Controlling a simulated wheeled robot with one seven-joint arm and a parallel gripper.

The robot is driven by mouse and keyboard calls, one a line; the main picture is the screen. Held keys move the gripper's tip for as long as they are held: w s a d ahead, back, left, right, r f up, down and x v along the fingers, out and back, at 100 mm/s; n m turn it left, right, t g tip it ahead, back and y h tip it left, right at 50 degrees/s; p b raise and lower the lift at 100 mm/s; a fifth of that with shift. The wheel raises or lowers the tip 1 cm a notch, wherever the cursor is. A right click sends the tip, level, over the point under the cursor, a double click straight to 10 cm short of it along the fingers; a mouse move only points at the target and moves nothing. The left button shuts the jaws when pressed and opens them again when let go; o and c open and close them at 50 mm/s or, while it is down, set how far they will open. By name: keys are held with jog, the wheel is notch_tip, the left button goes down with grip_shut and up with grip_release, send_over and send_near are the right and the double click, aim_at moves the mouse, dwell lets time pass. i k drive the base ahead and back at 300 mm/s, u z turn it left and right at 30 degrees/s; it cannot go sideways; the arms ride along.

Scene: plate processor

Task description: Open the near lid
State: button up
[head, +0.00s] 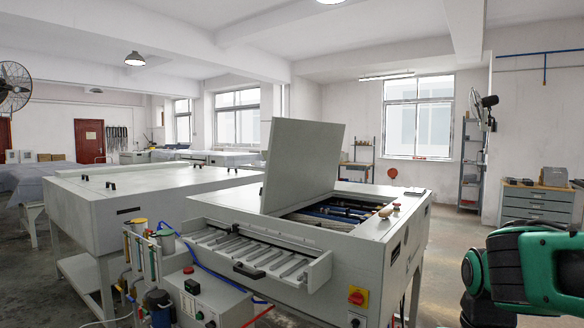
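The grey plate processor (408,250) stands in the middle of the head view. One flat grey lid (303,166) on its top is raised and leans back slightly from upright. Beside it the top is open, and dark rollers with blue parts (345,212) show inside. A roller tray (262,258) with a black handle sticks out at the front. I cannot tell whether this raised panel is the near lid. My green and black arm (535,265) is at the right, apart from the processor. My gripper is not in view.
A second grey machine (150,195) with closed, handled covers stands at the left. A control box (205,300), bottles and a blue hose crowd the processor's front. A drawer cabinet (537,205) stands at the right wall. Floor (455,235) is clear right of the processor.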

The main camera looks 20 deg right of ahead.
aim_at(302, 162)
jog(key=z, duration=0.05)
jog(key=k, duration=0.3)
jog(key=u, duration=0.8)
jog(key=i, duration=1.1)
jog(key=u, duration=0.35)
jog(key=i, duration=1.15)
jog(key=z, duration=0.9)
jog(key=i, duration=0.6)
jog(key=z, duration=0.35)
